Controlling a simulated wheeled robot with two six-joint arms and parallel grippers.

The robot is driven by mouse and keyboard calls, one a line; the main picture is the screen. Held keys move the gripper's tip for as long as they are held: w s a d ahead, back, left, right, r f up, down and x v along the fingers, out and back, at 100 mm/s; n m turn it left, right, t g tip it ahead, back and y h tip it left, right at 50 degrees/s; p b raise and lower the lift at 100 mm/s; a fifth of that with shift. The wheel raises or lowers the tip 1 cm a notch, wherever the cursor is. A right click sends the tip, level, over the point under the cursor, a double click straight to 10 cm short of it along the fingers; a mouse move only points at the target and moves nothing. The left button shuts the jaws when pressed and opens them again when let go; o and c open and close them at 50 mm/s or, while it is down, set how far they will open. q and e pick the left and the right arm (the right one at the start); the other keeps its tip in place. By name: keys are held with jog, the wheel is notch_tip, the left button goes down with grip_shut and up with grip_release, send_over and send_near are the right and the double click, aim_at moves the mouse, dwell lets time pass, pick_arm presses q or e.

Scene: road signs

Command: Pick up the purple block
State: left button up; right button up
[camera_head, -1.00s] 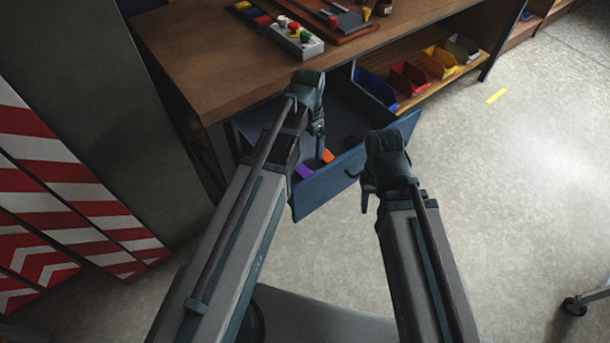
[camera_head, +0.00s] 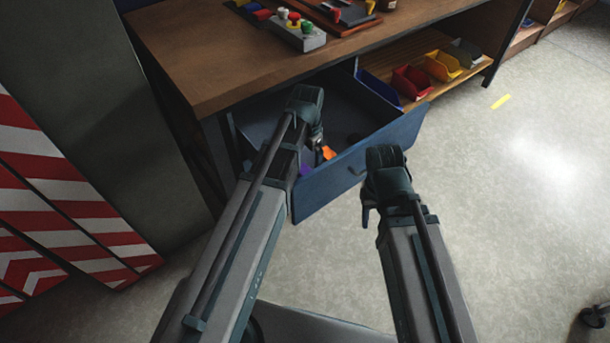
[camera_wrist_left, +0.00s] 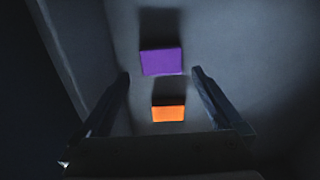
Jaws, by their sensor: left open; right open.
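The purple block (camera_wrist_left: 161,61) lies on the floor of the open drawer, just beyond and between my left fingertips in the left wrist view. In the head view only a bit of the purple block (camera_head: 306,171) shows beside my left arm. My left gripper (camera_wrist_left: 161,76) is open and empty, pointing down into the drawer; in the head view its arm hides part of it. An orange block (camera_wrist_left: 168,113) lies close to the purple one, nearer the gripper's base. My right gripper (camera_head: 366,205) is open and empty, outside the drawer front.
The blue drawer (camera_head: 335,190) stands pulled out from under the wooden workbench (camera_head: 215,65). Its walls surround my left gripper. A button box (camera_head: 297,36) sits on the bench. Coloured bins (camera_head: 411,82) stand on a shelf at right. Open floor lies to the right.

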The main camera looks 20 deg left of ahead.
aim_at(306, 170)
pick_arm(q)
notch_tip(306, 170, down, 4)
jog(key=b, duration=0.3)
jog(key=shift+a, duration=0.15)
jog(key=shift+r, duration=0.1)
jog(key=c, duration=1.4)
jog(key=shift+r, duration=0.15)
notch_tip(306, 170, up, 10)
jog(key=p, duration=1)
